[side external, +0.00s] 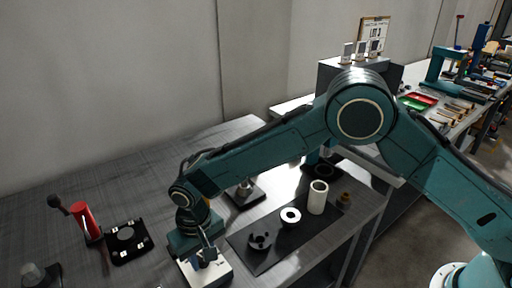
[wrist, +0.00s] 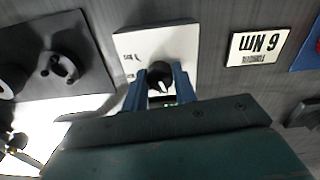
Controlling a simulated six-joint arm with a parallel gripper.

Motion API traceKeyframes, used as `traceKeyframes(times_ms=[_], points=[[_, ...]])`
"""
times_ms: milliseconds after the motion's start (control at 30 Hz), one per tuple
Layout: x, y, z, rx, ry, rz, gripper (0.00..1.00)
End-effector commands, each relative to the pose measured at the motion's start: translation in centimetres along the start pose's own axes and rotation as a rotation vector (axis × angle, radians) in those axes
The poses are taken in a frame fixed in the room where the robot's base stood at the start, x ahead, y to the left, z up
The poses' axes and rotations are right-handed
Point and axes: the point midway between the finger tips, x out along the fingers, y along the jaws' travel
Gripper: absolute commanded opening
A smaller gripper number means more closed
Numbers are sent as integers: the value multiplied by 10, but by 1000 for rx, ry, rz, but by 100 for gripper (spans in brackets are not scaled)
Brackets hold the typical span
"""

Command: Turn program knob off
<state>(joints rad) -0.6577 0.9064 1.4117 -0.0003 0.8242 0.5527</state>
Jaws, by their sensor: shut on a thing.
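The program knob (wrist: 160,76) is a small black dial with a white pointer mark, on a white panel (wrist: 130,42) with small printed marks. My gripper (wrist: 161,84) has its two blue fingers on either side of the knob and is shut on it. In the side external view the white panel (side external: 217,272) is the top of a small box near the bottom edge. My gripper (side external: 206,252) points down at it there and hides the knob. The knob's exact setting is hard to read.
A dark mat (side external: 278,254) to the right holds a black part (side external: 260,242), a white ring (side external: 290,217) and a pale roll (side external: 317,198). A red-handled tool (side external: 88,222) and a black plate (side external: 127,238) stand to the left.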

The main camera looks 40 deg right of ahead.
Motion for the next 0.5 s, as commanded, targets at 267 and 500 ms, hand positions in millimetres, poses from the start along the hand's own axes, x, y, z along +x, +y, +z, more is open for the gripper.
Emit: traceKeyframes(times_ms=[267,500], points=[[-1,0,-1,197,2,-1,5],[-1,0,-1,286,2,-1,5]])
